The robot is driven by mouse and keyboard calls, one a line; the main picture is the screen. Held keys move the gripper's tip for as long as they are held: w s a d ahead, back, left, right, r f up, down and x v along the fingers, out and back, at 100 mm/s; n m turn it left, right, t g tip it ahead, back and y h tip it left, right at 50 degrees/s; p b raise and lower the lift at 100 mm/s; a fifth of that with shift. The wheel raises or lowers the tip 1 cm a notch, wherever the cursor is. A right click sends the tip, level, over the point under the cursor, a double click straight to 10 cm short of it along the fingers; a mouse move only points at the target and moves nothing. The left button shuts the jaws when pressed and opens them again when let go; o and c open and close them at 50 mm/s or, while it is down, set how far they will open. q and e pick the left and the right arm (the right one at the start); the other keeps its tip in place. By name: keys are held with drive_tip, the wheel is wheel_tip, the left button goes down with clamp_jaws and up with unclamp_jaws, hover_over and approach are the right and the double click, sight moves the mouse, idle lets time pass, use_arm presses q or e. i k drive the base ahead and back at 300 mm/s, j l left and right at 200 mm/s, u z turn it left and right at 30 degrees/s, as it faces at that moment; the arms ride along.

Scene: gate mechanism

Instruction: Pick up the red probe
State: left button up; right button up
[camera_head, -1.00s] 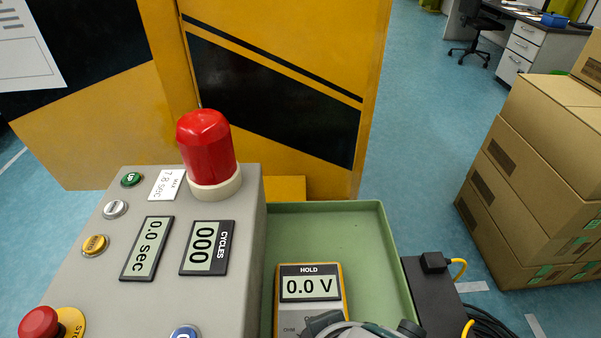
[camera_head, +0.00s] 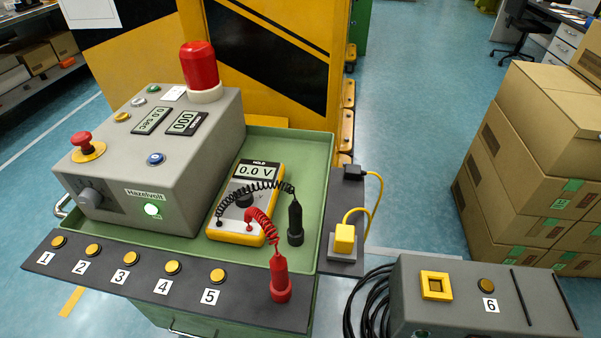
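The red probe (camera_head: 279,277) stands upright on the dark front panel (camera_head: 240,302), at its right end beside the number 5 label. A coiled red lead (camera_head: 263,228) runs from it up to the yellow multimeter (camera_head: 234,232), which reads 0.0 V. The black probe (camera_head: 295,222) stands in the green tray (camera_head: 312,185) just right of the meter, on a coiled black lead. Neither of my grippers is in view.
A grey control box (camera_head: 150,160) with a red lamp (camera_head: 198,66) and stop button fills the tray's left side. A yellow plug (camera_head: 344,238) with cable sits at right. A grey box (camera_head: 470,295) stands front right. Cardboard boxes (camera_head: 530,160) are stacked beyond.

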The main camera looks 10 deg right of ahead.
sight(280, 285)
drive_tip(key=k+j, duration=0.1)
drive_tip(key=j, duration=0.2)
drive_tip(key=k+j, duration=0.1)
drive_tip(key=j, duration=0.25)
drive_tip(key=i+l+u, duration=0.1)
drive_tip(key=l+u, duration=0.4)
drive_tip(key=l, duration=0.2)
drive_tip(key=i, duration=0.25)
drive_tip(key=l+u, duration=1.4)
drive_tip(key=k+j, duration=0.05)
drive_tip(key=j, duration=0.05)
